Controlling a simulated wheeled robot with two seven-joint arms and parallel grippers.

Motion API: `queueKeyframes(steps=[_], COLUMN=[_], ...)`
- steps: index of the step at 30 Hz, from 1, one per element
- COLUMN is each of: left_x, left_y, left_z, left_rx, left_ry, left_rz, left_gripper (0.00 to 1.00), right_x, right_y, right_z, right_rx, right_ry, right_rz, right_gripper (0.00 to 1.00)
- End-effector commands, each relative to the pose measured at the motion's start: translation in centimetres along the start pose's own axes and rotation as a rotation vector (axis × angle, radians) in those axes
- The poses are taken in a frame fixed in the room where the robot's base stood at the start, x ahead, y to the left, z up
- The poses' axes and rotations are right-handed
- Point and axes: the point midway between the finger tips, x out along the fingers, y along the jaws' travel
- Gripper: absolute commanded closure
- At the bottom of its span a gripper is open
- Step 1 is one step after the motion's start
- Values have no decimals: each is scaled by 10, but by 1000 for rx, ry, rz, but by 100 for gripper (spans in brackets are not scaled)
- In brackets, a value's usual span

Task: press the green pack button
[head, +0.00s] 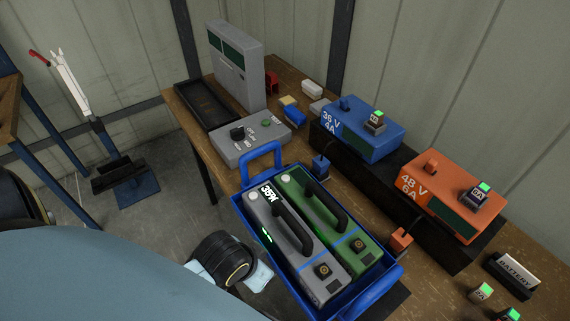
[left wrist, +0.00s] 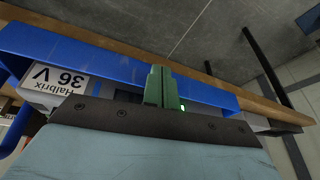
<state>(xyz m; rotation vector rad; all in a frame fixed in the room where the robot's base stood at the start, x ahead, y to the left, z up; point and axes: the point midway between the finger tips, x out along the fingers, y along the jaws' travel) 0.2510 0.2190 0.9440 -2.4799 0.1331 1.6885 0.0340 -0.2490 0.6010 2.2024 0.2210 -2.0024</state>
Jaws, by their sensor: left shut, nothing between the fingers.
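The green pack (head: 310,203) lies in a blue tray (head: 247,217) beside a grey pack marked 36V (head: 262,216). The grey pack has a similar button (head: 322,270). In the left wrist view, my left gripper (left wrist: 162,72) is shut and empty, its green fingers in front of the blue tray wall (left wrist: 95,52). The grey pack's label, Halbrix 36 V (left wrist: 58,80), shows upside down there. My left fingertips are not distinguishable in the head view.
A grey control box with a knob (head: 250,140) stands behind the tray. Blue (head: 362,137) and orange (head: 455,190) chargers stand on a dark riser to the right.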

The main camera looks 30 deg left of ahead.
Motion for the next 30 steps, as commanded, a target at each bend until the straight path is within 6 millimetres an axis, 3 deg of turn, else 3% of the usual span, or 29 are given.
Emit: queueKeyframes(steps=[1, 5, 6, 14, 19, 24, 27, 30], left_x=[-19, -58, -69, -81, -117, -184, -218, -237], left_y=[-2, -6, -10, -20, -11, 32, 72, 112], left_z=[-6, -23, -45, -153, -233, -311, -333, -336], left_rx=[-2, -9, -16, -26, 27, 219, 419, 673], left_ry=[11, 51, 125, 540, 893, 1344, 1556, 1683], left_rz=[-2, -14, -41, -140, -150, -52, 71, 222], left_gripper=[100, 100, 100, 100, 100, 100, 100, 100], right_x=[-6, -15, -17, -14, -14, -15, -15, -15], right_y=[0, 0, 0, 0, 0, 0, 0, 0], right_z=[0, -1, -1, 2, 2, 2, 2, 1], right_rx=[0, 0, 0, 0, 1, 1, 1, 1], right_ry=[-1, -2, -2, -6, -6, -6, -5, -4], right_rz=[0, 0, 0, -1, -1, -1, -1, -1], right_gripper=[59, 59, 59, 59, 59, 59, 59, 59])
